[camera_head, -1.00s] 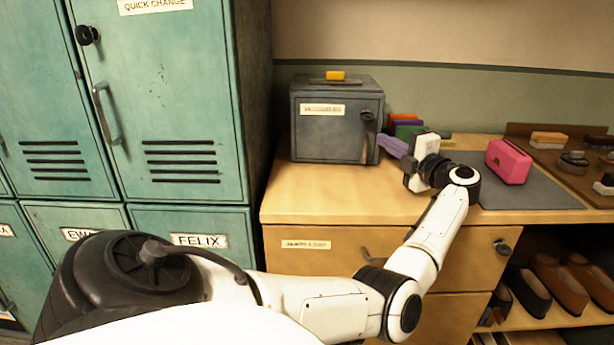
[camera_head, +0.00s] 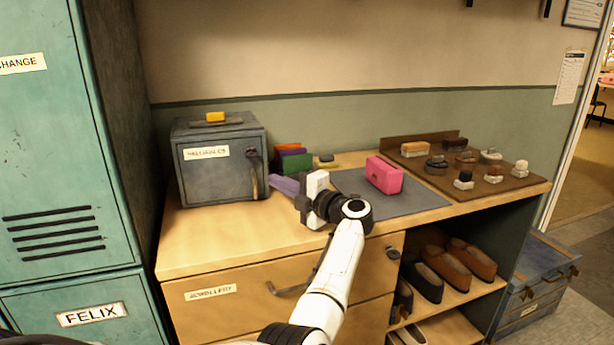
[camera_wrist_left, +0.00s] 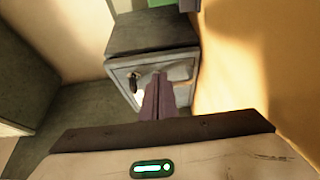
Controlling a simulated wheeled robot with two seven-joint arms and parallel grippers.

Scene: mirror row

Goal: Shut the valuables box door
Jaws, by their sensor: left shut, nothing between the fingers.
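The grey valuables box (camera_head: 190,180) stands at the left of the wooden cabinet top. Its labelled door (camera_head: 215,175) looks flush with the frame, though a small gap would be hard to see. A dark handle (camera_head: 254,170) is at the door's right side. My left gripper (camera_head: 283,186) is right of the box, its purple fingers together and empty, pointing left. In the left wrist view the fingers (camera_wrist_left: 158,97) overlap the box front (camera_wrist_left: 182,72) and hide part of it; I cannot tell whether they touch. My right gripper is out of view.
Coloured wallets (camera_head: 292,160) stand behind my left gripper. A pink case (camera_head: 384,175) sits on a grey mat (camera_head: 425,202), beside a brown tray (camera_head: 520,184) of brushes and tins. Green lockers (camera_head: 65,200) rise at left. The cabinet's front left top is clear.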

